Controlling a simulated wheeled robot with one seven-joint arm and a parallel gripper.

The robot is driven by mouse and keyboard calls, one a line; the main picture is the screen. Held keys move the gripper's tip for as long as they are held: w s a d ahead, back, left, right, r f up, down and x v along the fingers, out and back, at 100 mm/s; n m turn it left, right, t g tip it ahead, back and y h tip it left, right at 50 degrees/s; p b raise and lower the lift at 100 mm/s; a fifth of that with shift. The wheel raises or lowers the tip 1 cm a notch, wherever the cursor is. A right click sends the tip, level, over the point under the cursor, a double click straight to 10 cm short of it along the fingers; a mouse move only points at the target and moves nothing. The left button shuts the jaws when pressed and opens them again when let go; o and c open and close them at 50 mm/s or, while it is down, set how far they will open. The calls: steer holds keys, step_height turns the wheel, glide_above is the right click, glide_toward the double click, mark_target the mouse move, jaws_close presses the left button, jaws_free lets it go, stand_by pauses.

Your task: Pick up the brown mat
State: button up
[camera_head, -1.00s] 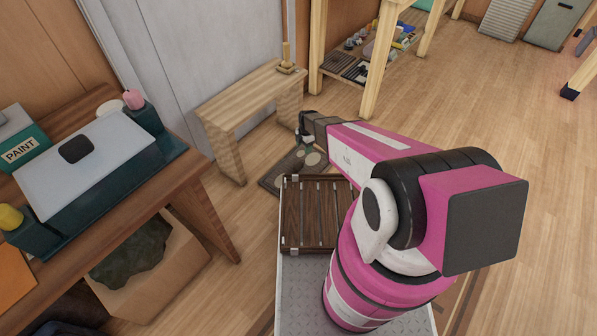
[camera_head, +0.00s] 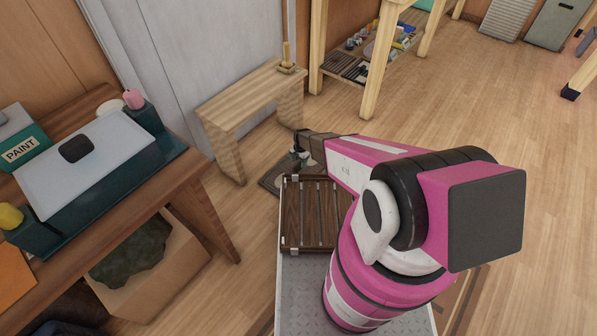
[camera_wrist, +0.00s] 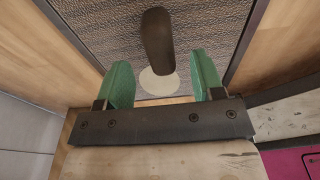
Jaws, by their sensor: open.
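The brown mat (camera_head: 271,180) lies flat on the wooden floor, just past the slatted deck, partly hidden by my arm and gripper in the head view. In the wrist view the mat (camera_wrist: 95,28) is a dark woven texture with a darker border. A pale oval (camera_wrist: 160,83) and a dark brown rounded bar-like shape (camera_wrist: 157,40) show over it; I cannot tell whether the bar is raised. My gripper (camera_wrist: 160,60) is open above the mat, its green fingers on either side of these shapes. In the head view my gripper (camera_head: 299,156) is small and dark.
A wooden bench (camera_head: 250,92) stands behind the mat, against the grey wall. A workbench (camera_head: 190,165) with a paint tin is at the left. A shelf post (camera_head: 385,60) rises behind. Open floor (camera_head: 480,110) lies to the right.

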mark_target(299, 164)
step_height(299, 164, down, 4)
steer(key=shift+s+a+r, duration=0.1)
steer(key=shift+s+r, duration=0.05)
steer(key=shift+r, duration=0.05)
steer(key=c, duration=1.1)
jaws_close()
steer(key=shift+r, duration=0.15)
